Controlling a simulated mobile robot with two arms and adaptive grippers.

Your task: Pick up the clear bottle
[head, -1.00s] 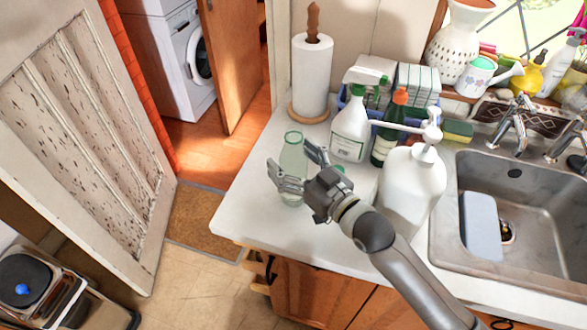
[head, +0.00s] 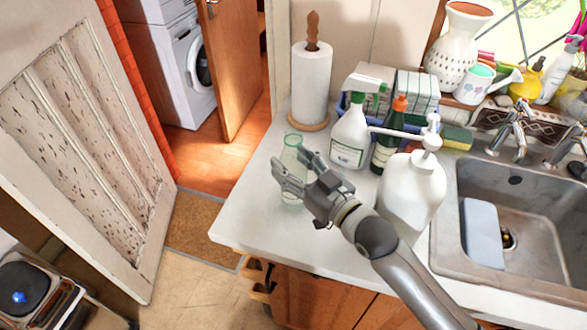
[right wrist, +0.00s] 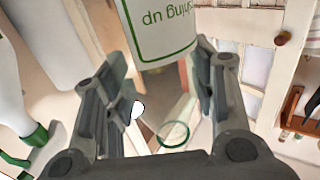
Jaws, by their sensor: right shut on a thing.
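The clear bottle (head: 292,153) with a green rim stands near the left part of the white counter in the head view. My right gripper (head: 290,169) reaches in from the lower right and is shut on it, one finger on each side. The fingers hide part of its middle. In the right wrist view, my right gripper's fingers (right wrist: 165,100) stand on either side of a green ring (right wrist: 173,134), which looks like the bottle's rim; the clear body is hard to make out. My left gripper is out of view.
A white pump bottle (head: 410,190) stands close to my right forearm. A spray bottle (head: 350,138), a dark green bottle (head: 388,145) and a paper towel roll (head: 311,85) stand behind. The sink (head: 530,220) is to the right. The counter's front left is clear.

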